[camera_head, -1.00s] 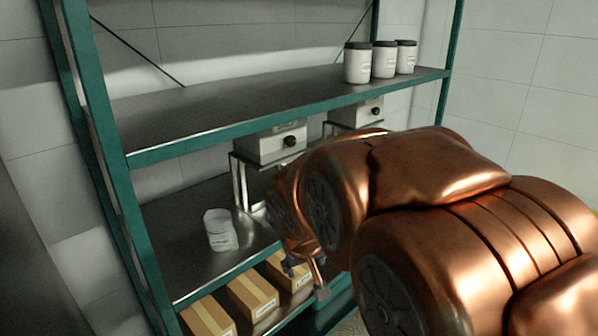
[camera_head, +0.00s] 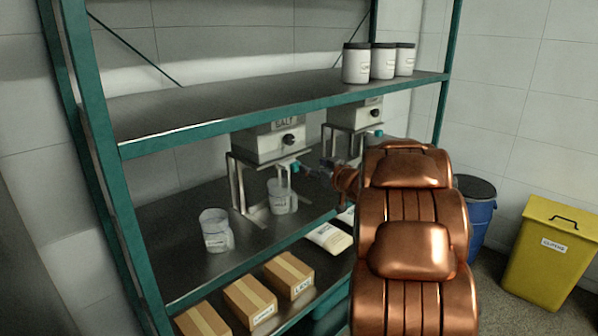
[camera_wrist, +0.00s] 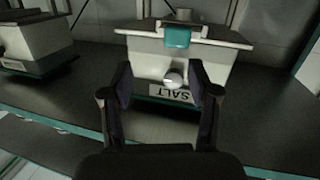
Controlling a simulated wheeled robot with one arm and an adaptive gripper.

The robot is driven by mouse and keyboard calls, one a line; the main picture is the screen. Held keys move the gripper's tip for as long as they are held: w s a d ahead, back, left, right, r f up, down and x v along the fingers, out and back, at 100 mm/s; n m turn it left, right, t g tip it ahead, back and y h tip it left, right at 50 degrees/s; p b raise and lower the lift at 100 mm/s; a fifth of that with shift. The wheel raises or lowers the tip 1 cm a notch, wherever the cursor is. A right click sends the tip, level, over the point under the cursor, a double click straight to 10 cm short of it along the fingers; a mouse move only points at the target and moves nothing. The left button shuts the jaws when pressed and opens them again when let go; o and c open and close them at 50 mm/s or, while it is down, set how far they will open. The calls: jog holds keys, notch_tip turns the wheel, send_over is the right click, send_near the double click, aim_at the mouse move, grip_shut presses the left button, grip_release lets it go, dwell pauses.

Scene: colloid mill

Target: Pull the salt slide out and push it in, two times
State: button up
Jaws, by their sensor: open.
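The salt dispenser (camera_head: 268,143) is a pale box with a dark knob and a SALT label, on a metal stand on the middle shelf. Its slide (camera_head: 295,167) shows a teal tab low at the front; how far out it sits is hard to tell. In the wrist view the dispenser appears upside down, with the teal tab (camera_wrist: 178,38) at the top and the SALT label (camera_wrist: 172,94) below. My gripper (camera_head: 316,170) is just right of the tab. In the wrist view my gripper (camera_wrist: 160,80) is open and empty, apart from the tab.
A clear jug (camera_head: 283,197) stands under the salt dispenser, another jug (camera_head: 216,232) to its left. A second dispenser (camera_head: 358,113) stands to the right. White jars (camera_head: 357,65) are on the upper shelf (camera_head: 200,112), boxes (camera_head: 289,275) below. A blue bin (camera_head: 478,215) and yellow bin (camera_head: 546,262) stand right.

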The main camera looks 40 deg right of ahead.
jog(key=w+a+f+n+t+y+p, duration=0.1)
jog(key=w+f+y, duration=0.1)
jog(key=w+y, duration=0.2)
jog(key=shift+w+a, duration=0.2)
jog(key=shift+w, duration=0.85)
grip_shut()
dwell(0.3)
jog(key=shift+n, duration=0.3)
